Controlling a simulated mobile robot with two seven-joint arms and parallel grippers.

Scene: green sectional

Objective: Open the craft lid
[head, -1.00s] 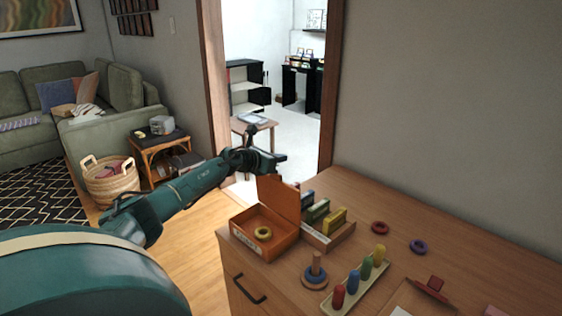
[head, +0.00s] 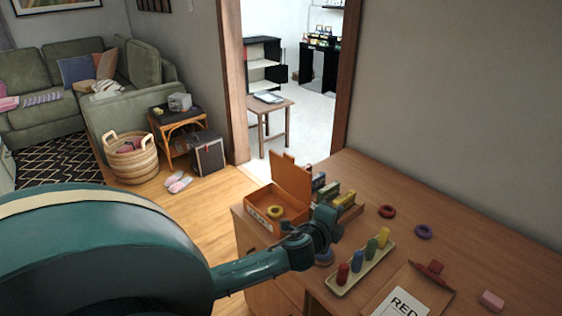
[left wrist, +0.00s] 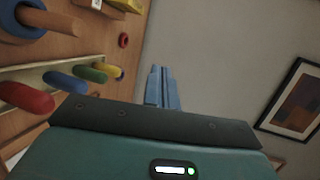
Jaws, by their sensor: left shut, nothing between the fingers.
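The orange craft box (head: 263,221) stands near the left end of the wooden cabinet top. Its orange lid (head: 290,174) stands raised at the back of the box, so the inside shows. A yellow ring (head: 275,212) lies in the box. My left gripper (head: 327,217) is at the right front of the box, apart from the lid, over the area of the peg toys. Its grey-blue fingers (left wrist: 163,88) are shut together and empty in the left wrist view. My right gripper is in neither view.
Colored blocks in a wooden holder (head: 345,200) stand right of the box. A board with colored pegs (head: 346,283), red ring (head: 387,211), purple ring (head: 423,231) and clipboard (head: 415,289) lie to the right. The wall borders the back edge.

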